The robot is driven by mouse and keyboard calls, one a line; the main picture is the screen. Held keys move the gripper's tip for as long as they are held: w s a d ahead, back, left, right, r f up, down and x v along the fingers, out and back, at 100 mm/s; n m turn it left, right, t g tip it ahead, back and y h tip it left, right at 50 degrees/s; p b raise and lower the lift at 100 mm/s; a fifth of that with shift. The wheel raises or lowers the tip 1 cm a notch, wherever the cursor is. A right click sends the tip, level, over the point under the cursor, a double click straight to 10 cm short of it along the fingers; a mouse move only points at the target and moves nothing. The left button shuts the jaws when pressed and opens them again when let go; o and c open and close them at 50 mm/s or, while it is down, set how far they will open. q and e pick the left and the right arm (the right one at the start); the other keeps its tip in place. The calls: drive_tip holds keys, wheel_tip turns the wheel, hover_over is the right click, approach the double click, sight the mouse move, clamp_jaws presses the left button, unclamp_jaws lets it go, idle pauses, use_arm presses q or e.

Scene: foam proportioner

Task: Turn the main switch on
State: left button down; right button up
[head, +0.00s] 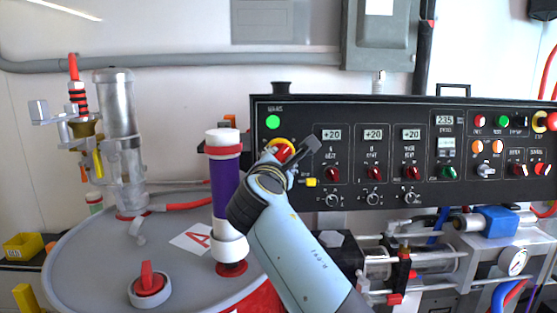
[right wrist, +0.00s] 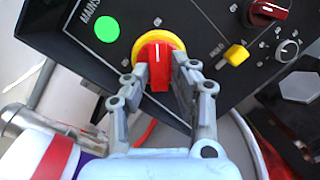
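The main switch is a red handle on a yellow ring (head: 284,149), at the left end of the black control panel, below a bright green lamp (head: 273,122). In the right wrist view the red handle (right wrist: 155,68) stands upright in the picture, and the lamp (right wrist: 107,29) is bright green too. My right gripper (head: 292,152) is at the switch. Its fingers (right wrist: 161,72) lie on either side of the handle and appear apart, with the left finger covering part of its edge. I cannot tell whether they touch it. My left gripper is not in view.
A purple and white cylinder (head: 224,190) stands on the grey drum (head: 90,260), just left of my right arm.

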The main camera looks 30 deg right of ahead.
drive_tip(key=shift+o, duration=1.3)
drive_tip(key=shift+r, duration=0.1)
wheel_tip(320, 180, up, 10)
drive_tip(key=shift+o, duration=0.4)
